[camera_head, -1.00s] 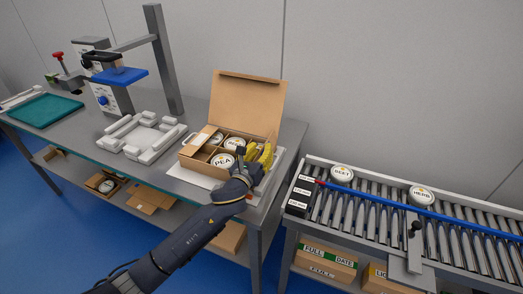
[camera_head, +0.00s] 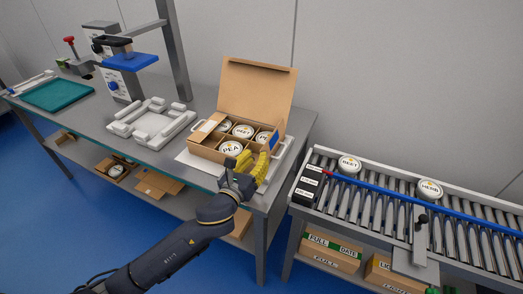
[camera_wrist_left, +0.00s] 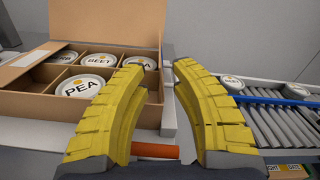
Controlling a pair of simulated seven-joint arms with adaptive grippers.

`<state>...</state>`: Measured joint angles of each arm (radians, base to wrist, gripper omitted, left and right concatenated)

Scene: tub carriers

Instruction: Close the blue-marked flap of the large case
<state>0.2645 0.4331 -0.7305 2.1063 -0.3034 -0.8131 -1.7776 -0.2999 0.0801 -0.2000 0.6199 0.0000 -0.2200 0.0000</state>
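The large case (camera_head: 203,146) is a brown cardboard box on the bench, with its tall back lid (camera_head: 257,92) standing open. A flap with a blue mark (camera_head: 275,140) stands up at the case's right side. The left flap (camera_head: 207,126) lies inward over part of the left compartments; it also shows in the wrist view (camera_wrist_left: 30,64). Labelled round tubs, such as the PEA tub (camera_head: 231,148), sit inside. My left gripper (camera_head: 253,158) has yellow fingers spread apart and empty, by the case's front right corner. My right gripper is not in view.
A white moulded frame (camera_head: 150,122) lies left of the case. A teal tray (camera_head: 58,95) and a press with a blue plate are farther left. A roller conveyor (camera_head: 385,215) with BEET and HERB tubs stands to the right, past a gap.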

